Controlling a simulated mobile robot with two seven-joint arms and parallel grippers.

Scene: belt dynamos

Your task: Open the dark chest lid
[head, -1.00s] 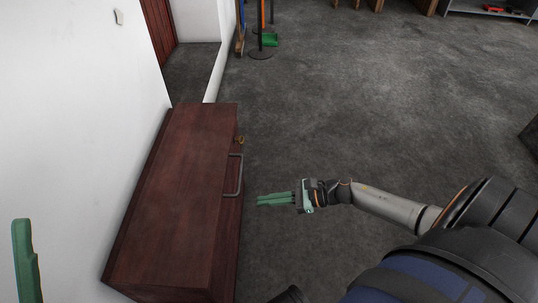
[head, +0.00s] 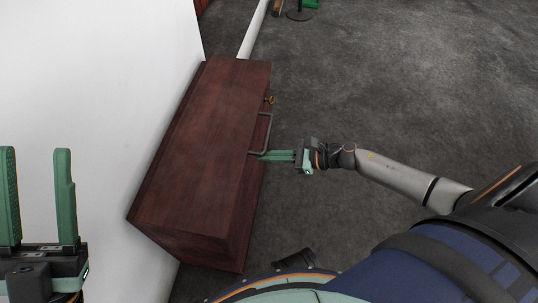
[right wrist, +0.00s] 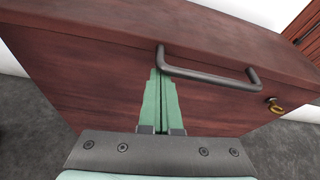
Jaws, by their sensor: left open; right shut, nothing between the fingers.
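The dark reddish-brown wooden chest (head: 205,150) stands against the white wall, its lid down. A grey bar handle (head: 267,131) is on its front edge; it also shows in the right wrist view (right wrist: 208,78). My right gripper (head: 264,155) is shut and empty, its green fingers pointing at the chest front by the near end of the handle. In the right wrist view its fingertips (right wrist: 160,72) reach up to the handle's left end; I cannot tell whether they touch. My left gripper (head: 38,195) is open and empty, at the left in front of the white wall.
A brass key or latch (head: 270,100) sits on the chest front beyond the handle; it also shows in the right wrist view (right wrist: 274,106). The white wall (head: 95,75) borders the chest on the left. Grey floor (head: 400,90) is clear to the right.

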